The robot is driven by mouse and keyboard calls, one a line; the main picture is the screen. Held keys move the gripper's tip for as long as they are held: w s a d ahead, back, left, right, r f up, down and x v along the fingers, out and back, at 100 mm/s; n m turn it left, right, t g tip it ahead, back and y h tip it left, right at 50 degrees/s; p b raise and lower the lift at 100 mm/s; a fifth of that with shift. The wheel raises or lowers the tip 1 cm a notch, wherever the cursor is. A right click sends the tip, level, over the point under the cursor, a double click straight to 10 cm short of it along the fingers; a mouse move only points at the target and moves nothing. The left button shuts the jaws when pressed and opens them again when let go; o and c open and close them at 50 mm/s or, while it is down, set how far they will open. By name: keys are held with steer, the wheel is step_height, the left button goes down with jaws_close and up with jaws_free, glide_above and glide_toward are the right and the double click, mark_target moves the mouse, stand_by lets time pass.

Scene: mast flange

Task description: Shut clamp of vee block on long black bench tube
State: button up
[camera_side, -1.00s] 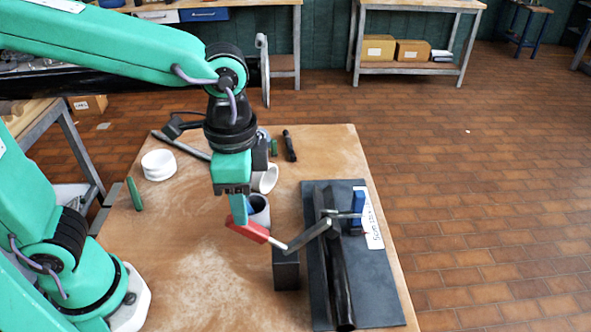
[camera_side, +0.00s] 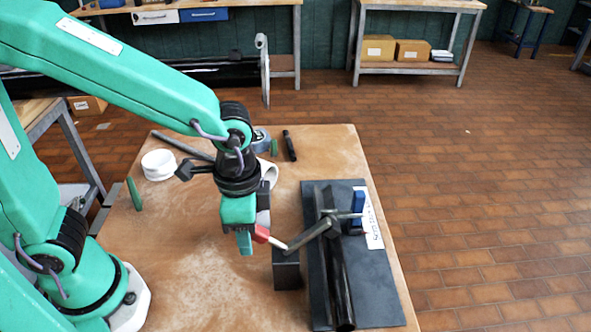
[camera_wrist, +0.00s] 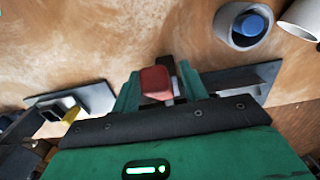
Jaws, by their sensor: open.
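The long black bench tube (camera_side: 341,280) lies lengthwise over the dark base plate (camera_side: 372,290) on the right of the table. The clamp's grey arm (camera_side: 308,237) slants from above the tube down to the left. It continues in a thin rod to a red handle (camera_side: 262,234). My gripper (camera_side: 245,243) is at the handle and hides its left end in the side view. In the wrist view my gripper (camera_wrist: 158,74) is open, with the red handle (camera_wrist: 155,83) between its fingers. The vee block under the tube is mostly hidden.
A dark block (camera_side: 286,270) stands just right of my gripper. A blue part (camera_side: 357,206) stands behind the clamp, beside a white label (camera_side: 374,228). White rings (camera_side: 159,164) and a green piece (camera_side: 134,194) are at left. The front left of the table is clear.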

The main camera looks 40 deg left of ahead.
steer(key=shift+c, duration=0.4)
jaws_close()
steer(key=shift+w+d+r+g+y, duration=0.55)
steer(key=shift+r+g+y, duration=0.1)
steer(key=shift+g, duration=0.3)
steer(key=shift+w+d+r+g+y, duration=0.55)
steer(key=shift+g+y, duration=0.1)
steer(key=shift+g, duration=0.3)
steer(key=shift+o, duration=0.4)
jaws_free()
